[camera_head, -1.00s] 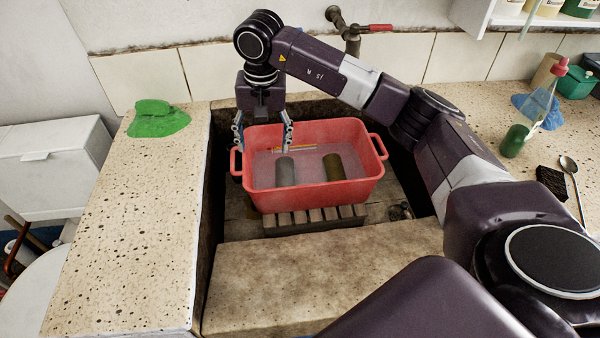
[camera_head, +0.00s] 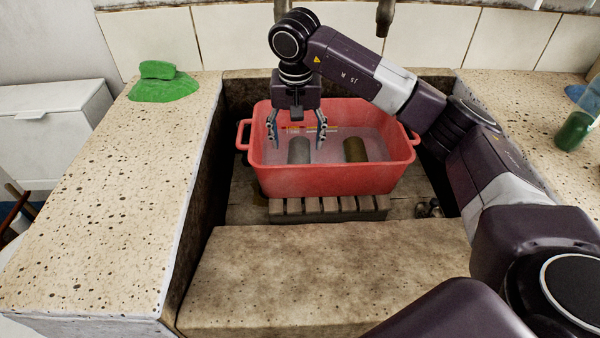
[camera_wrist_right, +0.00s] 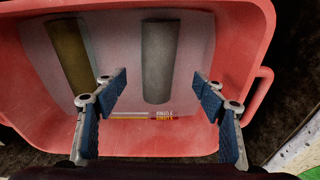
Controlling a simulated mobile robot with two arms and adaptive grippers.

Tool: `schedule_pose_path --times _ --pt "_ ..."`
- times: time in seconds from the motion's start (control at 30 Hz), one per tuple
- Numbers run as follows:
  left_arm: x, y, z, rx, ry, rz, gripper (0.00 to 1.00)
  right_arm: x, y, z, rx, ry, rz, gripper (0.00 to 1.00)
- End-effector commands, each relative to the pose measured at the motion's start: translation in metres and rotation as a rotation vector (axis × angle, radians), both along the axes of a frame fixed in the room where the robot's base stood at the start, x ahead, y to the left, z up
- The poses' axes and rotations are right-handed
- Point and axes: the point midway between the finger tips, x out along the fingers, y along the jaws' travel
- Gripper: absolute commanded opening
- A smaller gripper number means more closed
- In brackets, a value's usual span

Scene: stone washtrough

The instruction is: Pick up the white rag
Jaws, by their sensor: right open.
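I cannot make out a white rag in any view. My right gripper (camera_head: 297,142) is open and empty, pointing down over the left part of a red basin (camera_head: 330,181). In the right wrist view its spread fingers (camera_wrist_right: 160,88) frame a grey cylinder (camera_wrist_right: 158,62), with nothing between them. The grey cylinder (camera_head: 299,151) and an olive-brown cylinder (camera_head: 355,150) lie in the basin, apart from each other. Thin yellow and white sticks (camera_wrist_right: 145,117) lie near them. My left gripper is out of view.
The basin stands on a slatted wooden rack (camera_head: 330,207) in the stone trough. A green rag (camera_head: 163,88) lies on the left speckled ledge, otherwise clear.

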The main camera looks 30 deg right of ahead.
Motion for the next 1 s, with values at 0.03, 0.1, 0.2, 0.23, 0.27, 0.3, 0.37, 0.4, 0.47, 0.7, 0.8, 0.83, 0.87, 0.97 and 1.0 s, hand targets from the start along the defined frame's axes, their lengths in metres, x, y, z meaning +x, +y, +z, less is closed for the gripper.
schedule_pose_path --times 0.03,0.1,0.2,0.23,0.27,0.3,0.37,0.4,0.47,0.7,0.8,0.83,0.87,0.97,1.0 --pt "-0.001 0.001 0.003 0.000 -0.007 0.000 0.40 0.000 0.000 -0.008 0.000 -0.001 0.000 0.64" --pt "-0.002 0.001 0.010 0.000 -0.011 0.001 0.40 0.000 0.000 -0.010 0.000 -0.001 0.000 0.64" --pt "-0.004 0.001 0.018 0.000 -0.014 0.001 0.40 0.001 0.000 -0.016 0.001 0.000 0.000 0.64" --pt "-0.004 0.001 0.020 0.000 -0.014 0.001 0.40 0.001 0.000 -0.019 0.001 0.002 -0.001 0.64" --pt "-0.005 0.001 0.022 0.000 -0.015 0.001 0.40 0.001 0.000 -0.022 0.001 0.002 -0.001 0.64" --pt "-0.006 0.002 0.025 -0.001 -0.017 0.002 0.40 0.002 -0.001 -0.026 0.001 0.002 -0.001 0.64" --pt "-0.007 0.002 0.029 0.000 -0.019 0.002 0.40 0.003 -0.002 -0.033 0.000 0.002 -0.001 0.64" --pt "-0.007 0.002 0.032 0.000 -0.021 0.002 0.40 0.003 -0.002 -0.036 0.001 0.002 -0.001 0.64" --pt "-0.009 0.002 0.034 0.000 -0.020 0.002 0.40 0.004 -0.002 -0.040 0.001 0.000 0.000 0.64" --pt "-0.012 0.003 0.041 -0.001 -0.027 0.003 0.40 0.011 -0.006 -0.070 0.002 0.003 0.000 0.64" --pt "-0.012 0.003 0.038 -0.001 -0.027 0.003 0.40 0.012 -0.008 -0.083 0.001 0.003 0.000 0.64" --pt "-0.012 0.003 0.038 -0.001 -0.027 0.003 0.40 0.013 -0.008 -0.085 0.001 0.002 -0.001 0.64" --pt "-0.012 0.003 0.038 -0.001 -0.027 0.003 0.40 0.013 -0.008 -0.087 0.001 0.002 -0.001 0.64" --pt "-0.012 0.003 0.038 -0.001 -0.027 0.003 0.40 0.014 -0.009 -0.087 0.000 -0.001 -0.001 0.64" --pt "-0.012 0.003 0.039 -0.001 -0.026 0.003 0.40 0.014 -0.009 -0.087 0.000 -0.001 0.000 0.64"
